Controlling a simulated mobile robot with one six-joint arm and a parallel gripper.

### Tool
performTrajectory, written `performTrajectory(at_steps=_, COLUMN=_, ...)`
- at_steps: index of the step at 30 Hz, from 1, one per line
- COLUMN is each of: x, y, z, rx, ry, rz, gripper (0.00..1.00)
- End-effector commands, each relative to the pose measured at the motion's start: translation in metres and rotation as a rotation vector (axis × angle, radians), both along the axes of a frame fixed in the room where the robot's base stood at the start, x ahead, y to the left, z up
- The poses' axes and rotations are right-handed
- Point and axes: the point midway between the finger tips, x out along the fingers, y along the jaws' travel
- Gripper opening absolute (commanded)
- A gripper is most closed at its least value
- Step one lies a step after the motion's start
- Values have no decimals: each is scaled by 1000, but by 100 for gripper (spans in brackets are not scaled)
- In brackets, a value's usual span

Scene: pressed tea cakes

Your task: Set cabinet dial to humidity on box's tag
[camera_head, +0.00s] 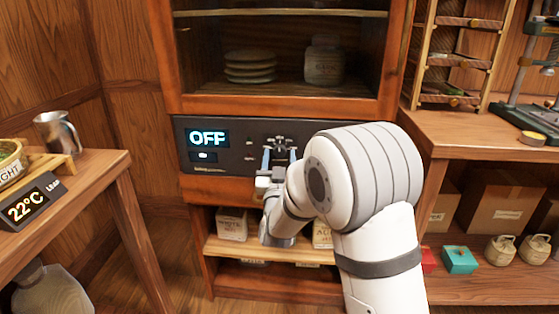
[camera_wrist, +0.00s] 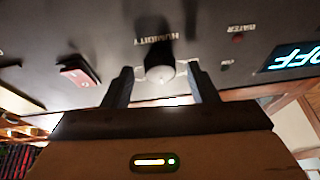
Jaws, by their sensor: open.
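The cabinet's dark control panel (camera_head: 230,160) has a lit display (camera_head: 208,138) reading OFF. The display also shows upside down at the right edge of the wrist view (camera_wrist: 293,58). My gripper (camera_head: 279,156) is in front of the panel. In the wrist view my gripper (camera_wrist: 160,75) is open, with one finger on each side of the dial; I cannot tell whether they touch it. Cardboard boxes (camera_head: 495,205) stand on the right shelf; any humidity figure on a tag is unreadable.
Above the panel, the cabinet (camera_head: 285,104) holds stacked tea cakes (camera_head: 250,67) and a jar (camera_head: 324,62). White packages (camera_head: 232,224) stand on the shelf below. A thermometer (camera_head: 28,205) reading 22°C and a metal jug (camera_head: 58,132) are on the left table.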

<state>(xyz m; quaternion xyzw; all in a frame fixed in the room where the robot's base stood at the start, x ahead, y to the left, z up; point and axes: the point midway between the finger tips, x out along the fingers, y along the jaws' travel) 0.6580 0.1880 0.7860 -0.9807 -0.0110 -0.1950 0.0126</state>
Motion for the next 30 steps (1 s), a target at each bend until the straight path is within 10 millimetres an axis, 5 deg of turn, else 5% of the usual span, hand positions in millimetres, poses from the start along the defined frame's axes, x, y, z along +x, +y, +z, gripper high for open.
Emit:
performTrajectory(at_steps=3, x=0, y=0, z=0, rx=0, ry=0, rz=0, gripper=52)
performTrajectory(at_steps=19, x=-1, y=1, z=0, rx=1, ry=0, rz=1, gripper=9)
performTrajectory(at_steps=30, x=-1, y=1, z=-1, rx=-62, ry=3, rz=3, gripper=9)
